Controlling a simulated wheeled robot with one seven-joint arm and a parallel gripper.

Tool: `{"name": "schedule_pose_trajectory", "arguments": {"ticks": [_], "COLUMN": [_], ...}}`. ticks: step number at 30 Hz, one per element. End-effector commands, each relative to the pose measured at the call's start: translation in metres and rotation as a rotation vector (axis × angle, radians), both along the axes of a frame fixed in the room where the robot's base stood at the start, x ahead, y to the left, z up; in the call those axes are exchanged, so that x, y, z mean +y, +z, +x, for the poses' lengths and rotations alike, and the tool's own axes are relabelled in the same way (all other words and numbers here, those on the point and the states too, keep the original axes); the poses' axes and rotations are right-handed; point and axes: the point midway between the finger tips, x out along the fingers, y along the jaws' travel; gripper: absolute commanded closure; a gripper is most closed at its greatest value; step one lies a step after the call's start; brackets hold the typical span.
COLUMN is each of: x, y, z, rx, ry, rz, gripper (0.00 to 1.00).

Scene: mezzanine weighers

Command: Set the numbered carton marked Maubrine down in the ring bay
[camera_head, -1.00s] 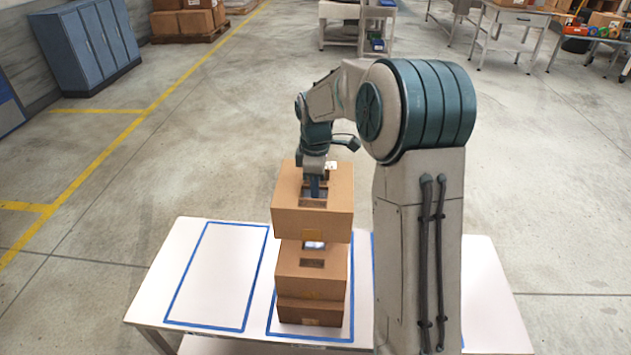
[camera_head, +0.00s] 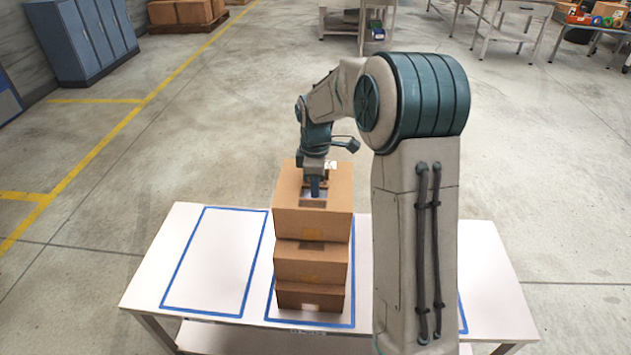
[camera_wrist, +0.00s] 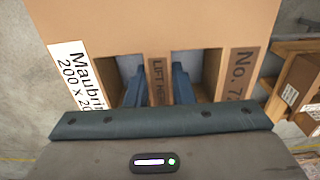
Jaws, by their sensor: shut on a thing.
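The carton marked Maubrine (camera_head: 312,222) is a brown box. Its white label (camera_wrist: 80,82) and a "No. 7" mark show in the wrist view. My gripper (camera_head: 314,192) is shut on the strip between the two holes in its top; the fingers also show in the wrist view (camera_wrist: 158,88). The carton is level over two stacked brown cartons, an upper (camera_head: 310,266) and a lower one (camera_head: 310,297), in a blue-outlined bay. I cannot tell whether it touches the upper one. No ring mark is visible, so I cannot tell which bay is the ring bay.
The white table (camera_head: 150,275) has an empty blue-outlined bay (camera_head: 215,260) left of the stack. Another blue outline is partly hidden behind my arm at right. Blue cabinets (camera_head: 82,40), a loaded pallet and benches stand far back. The floor around is clear.

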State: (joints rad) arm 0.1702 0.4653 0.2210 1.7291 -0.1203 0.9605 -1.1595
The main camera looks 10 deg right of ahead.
Motion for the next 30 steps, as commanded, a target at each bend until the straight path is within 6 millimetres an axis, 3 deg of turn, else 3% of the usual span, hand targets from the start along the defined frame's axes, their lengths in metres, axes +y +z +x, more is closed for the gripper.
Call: {"name": "schedule_pose_trajectory", "arguments": {"ticks": [30], "x": [0.0], "y": [-0.014], "z": [0.0], "rx": [-0.001], "ry": [0.0], "rz": [0.0], "gripper": [1.0]}}
